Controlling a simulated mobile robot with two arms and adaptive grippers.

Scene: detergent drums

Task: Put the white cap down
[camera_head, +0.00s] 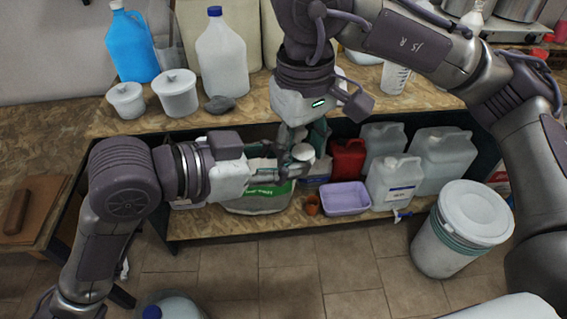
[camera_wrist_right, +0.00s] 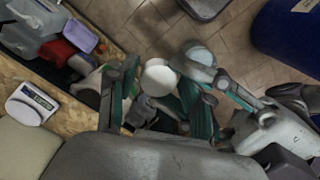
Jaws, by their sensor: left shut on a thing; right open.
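A round white cap (camera_head: 303,152) is in the middle of the head view, in front of the shelf opening under the counter. My left gripper (camera_head: 293,160), coming in from the left, is shut on it and holds it in the air. My right gripper (camera_head: 302,138) comes down from above, open, with its fingers close around the cap's area. In the right wrist view the cap (camera_wrist_right: 158,77) shows as a pale disc between the right fingers. The fingers of both grippers overlap there, so I cannot tell whether the right ones touch the cap.
The wooden counter (camera_head: 70,123) bears a blue jug (camera_head: 131,47), a white jug (camera_head: 222,55), two white lidded pots and a grey stone. On the lower shelf stand a lilac tub (camera_head: 346,198), a small brown pot and several canisters. A lidded white drum (camera_head: 462,228) stands at right.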

